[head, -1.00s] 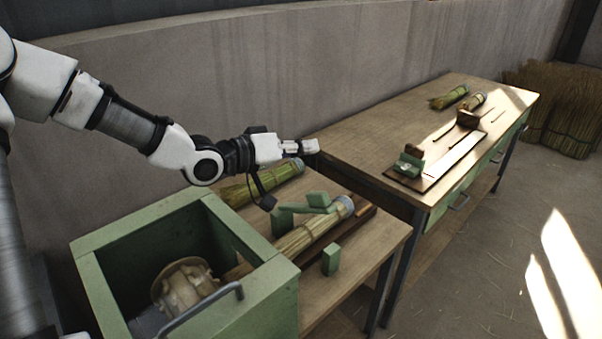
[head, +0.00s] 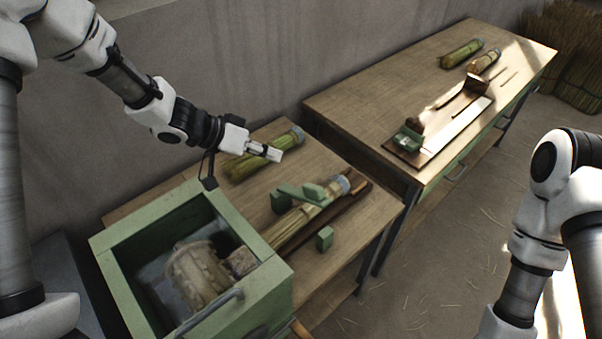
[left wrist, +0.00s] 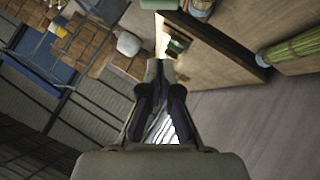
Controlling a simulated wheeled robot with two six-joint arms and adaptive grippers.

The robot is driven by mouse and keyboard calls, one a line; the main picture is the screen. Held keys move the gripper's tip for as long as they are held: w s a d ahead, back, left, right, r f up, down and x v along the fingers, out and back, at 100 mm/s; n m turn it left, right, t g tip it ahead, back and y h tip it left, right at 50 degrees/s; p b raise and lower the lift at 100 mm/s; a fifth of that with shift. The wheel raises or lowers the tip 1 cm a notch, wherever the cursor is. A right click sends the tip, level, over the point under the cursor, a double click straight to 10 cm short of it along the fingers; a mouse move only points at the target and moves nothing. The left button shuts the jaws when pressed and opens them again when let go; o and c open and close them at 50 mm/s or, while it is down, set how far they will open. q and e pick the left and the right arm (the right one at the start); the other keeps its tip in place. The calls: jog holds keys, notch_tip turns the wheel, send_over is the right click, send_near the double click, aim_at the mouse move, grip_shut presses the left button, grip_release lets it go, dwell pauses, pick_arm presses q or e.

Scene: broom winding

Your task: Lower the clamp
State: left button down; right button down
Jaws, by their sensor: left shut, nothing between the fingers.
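The green clamp (head: 301,196) stands on the near bench, with a post behind a straw broom bundle (head: 290,224) and a bar with a block on top reaching over it. I cannot tell whether the bar touches the bundle. A separate green block (head: 325,238) stands on the near side of the bundle. My left gripper (head: 274,154) is shut and empty, above and behind the clamp, by the rear straw bundle (head: 246,166). Its closed fingers also show in the left wrist view (left wrist: 160,70). My right arm shows at the right edge, its gripper out of frame.
A green open box (head: 265,287) with a motor-like machine (head: 202,274) and a grey handle stands at the left end of the near bench (head: 352,232). A second bench (head: 370,92) behind holds two bundles and a jig board. A wall runs behind.

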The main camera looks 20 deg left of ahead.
aim_at(317, 206)
pick_arm(q)
jog(key=x, duration=0.3)
jog(key=s+x, duration=0.1)
jog(key=x, duration=0.2)
jog(key=f+p+x, duration=0.1)
jog(key=x, duration=0.2)
jog(key=shift+s+d+f, duration=0.15)
jog(key=shift+d+f, duration=0.1)
jog(key=shift+s+d+f, duration=0.1)
jog(key=shift+f, duration=0.4)
pick_arm(e)
jog(key=shift+w+r, duration=0.1)
jog(key=shift+r, duration=0.35)
pick_arm(q)
jog(key=shift+d+f, duration=0.1)
pick_arm(e)
jog(key=shift+f, duration=0.1)
